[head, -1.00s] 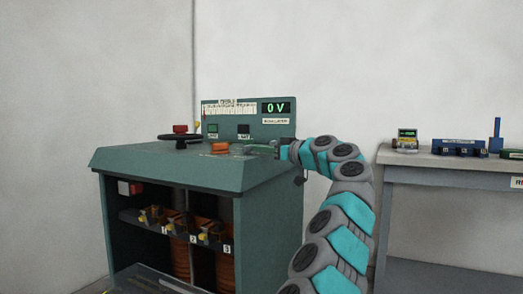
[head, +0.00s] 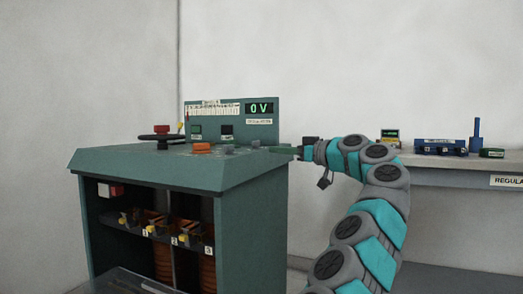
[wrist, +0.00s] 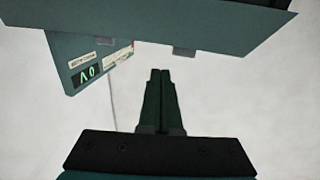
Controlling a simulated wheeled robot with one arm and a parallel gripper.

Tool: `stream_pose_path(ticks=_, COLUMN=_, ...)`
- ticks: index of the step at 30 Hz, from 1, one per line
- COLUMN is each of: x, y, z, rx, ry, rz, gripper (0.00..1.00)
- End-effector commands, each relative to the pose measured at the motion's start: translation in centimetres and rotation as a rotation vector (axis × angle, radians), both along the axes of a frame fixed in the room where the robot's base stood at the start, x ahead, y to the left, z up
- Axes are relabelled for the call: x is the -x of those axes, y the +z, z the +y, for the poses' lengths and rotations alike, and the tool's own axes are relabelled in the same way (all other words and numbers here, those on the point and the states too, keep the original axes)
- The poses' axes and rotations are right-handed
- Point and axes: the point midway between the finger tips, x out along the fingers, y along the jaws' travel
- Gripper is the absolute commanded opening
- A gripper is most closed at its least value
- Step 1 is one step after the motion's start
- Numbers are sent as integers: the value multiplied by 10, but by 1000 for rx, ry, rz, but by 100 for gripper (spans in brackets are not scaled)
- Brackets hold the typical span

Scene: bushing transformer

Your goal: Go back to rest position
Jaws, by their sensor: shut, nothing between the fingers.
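My gripper (head: 268,149) is at the right side of the green transformer cabinet (head: 245,238), level with its top in the head view. In the wrist view its two dark green fingers (wrist: 160,100) lie together with nothing between them. My grey and teal arm reaches in from the lower right. The cabinet's panel carries a display (head: 260,108) reading 0 V; the display also shows upside down in the wrist view (wrist: 87,76).
A black handwheel with a red knob (head: 162,130) and an orange part (head: 202,148) sit on the cabinet top. Numbered coils (head: 162,262) stand inside it. A workbench (head: 440,171) at the right holds a meter (head: 390,136) and a blue block (head: 440,147).

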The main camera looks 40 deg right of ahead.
Motion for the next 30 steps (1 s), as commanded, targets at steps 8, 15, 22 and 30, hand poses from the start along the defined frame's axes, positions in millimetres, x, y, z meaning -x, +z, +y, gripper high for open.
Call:
stream_pose_path(ticks=8, x=22, y=0, z=-10, rx=0, ry=-1, rz=0, gripper=0)
stream_pose_path(ticks=15, x=16, y=2, z=0, rx=-10, ry=21, rz=7, gripper=0)
stream_pose_path(ticks=22, x=-28, y=12, z=94, rx=-99, ry=214, rz=114, gripper=0)
stream_pose_path(ticks=30, x=-53, y=1, z=254, rx=-159, ry=439, rz=359, gripper=0)
